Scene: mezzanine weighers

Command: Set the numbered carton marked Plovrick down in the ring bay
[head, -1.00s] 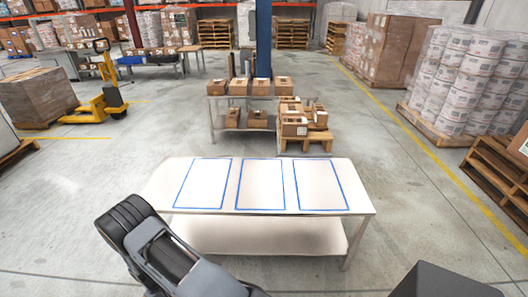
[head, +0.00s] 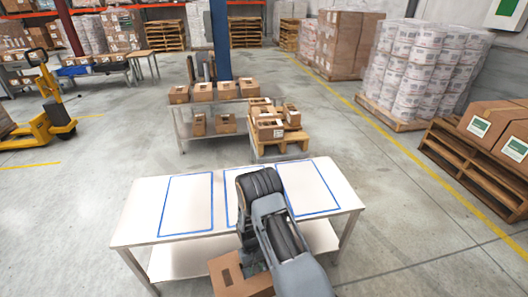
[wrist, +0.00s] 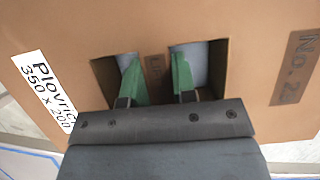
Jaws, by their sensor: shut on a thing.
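The brown carton (head: 232,283) shows at the bottom of the head view, partly behind my arm, in front of the white table (head: 140,242). In the wrist view the carton (wrist: 250,40) fills most of the picture, with a white label reading "Plovrick 350 x 200" and a dark "NO. 2…" mark, its end unclear. My gripper (wrist: 156,80) has its green-padded fingers in the two top openings, shut on the strip between them. Blue outlines mark three bays on the table: left (head: 187,205), middle (head: 230,200), partly hidden by my arm, and right (head: 308,187). No ring sign is readable.
The table's marked top looks empty where visible; a lower shelf (head: 180,262) is below. Behind stand a bench (head: 180,131) with several cartons and a pallet (head: 277,148) with more. A pallet stack (head: 460,165) is at right. Open floor surrounds the table.

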